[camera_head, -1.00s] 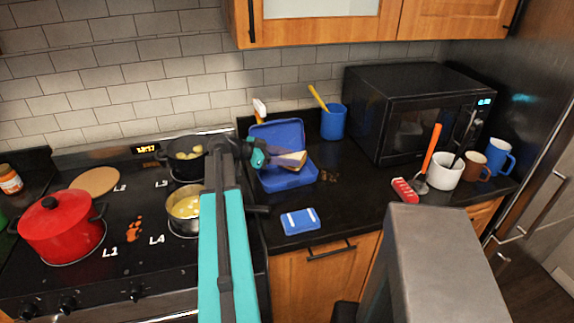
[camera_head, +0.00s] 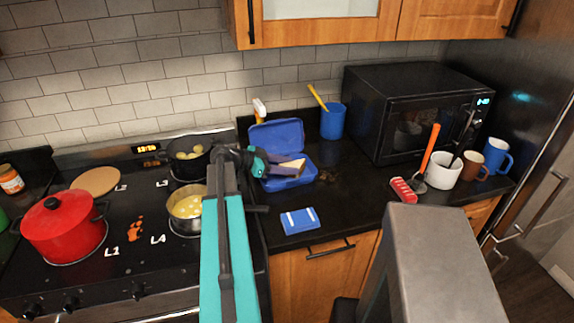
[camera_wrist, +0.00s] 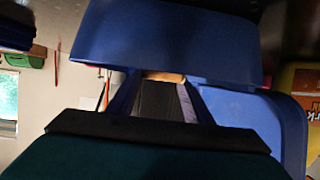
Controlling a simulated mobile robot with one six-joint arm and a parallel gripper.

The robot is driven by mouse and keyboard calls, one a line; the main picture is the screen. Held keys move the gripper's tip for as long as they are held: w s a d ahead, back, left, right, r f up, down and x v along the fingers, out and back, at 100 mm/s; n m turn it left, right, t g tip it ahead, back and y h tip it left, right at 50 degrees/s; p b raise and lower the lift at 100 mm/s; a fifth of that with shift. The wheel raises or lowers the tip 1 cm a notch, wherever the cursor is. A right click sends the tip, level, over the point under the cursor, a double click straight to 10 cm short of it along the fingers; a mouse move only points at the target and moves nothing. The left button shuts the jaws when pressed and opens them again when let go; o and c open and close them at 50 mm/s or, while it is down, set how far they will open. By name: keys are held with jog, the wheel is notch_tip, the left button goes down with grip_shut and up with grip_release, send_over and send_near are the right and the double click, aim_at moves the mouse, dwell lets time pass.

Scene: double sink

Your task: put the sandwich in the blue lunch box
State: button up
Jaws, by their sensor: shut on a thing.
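The blue lunch box (camera_head: 277,134) stands open on the black counter between the stove and the microwave, with its lid raised at the back. It also shows in the wrist view (camera_wrist: 170,40), filling much of the upper part. My gripper (camera_head: 291,169) is over the box's base, at its right half. It is shut on the sandwich (camera_head: 296,164), of which a pale wedge shows between the fingers. In the wrist view only a thin brown edge of the sandwich (camera_wrist: 163,77) shows past the fingers. Whether it touches the box floor cannot be seen.
A blue cup (camera_head: 333,122) with a yellow-handled utensil stands behind, right of the box. The microwave (camera_head: 420,115) is farther right. A blue-and-white package (camera_head: 300,220) lies in front. A pot (camera_head: 186,158) is to the left on the stove.

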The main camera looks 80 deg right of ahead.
jog(key=shift+f, duration=0.15)
jog(key=o, duration=0.6)
jog(key=shift+r, duration=0.2)
jog(key=shift+w+a, duration=0.2)
jog(key=shift+w, duration=0.1)
jog(key=b+v, duration=0.4)
jog(key=v, duration=0.7)
jog(key=shift+w+r, duration=0.15)
jog(key=shift+r, duration=0.05)
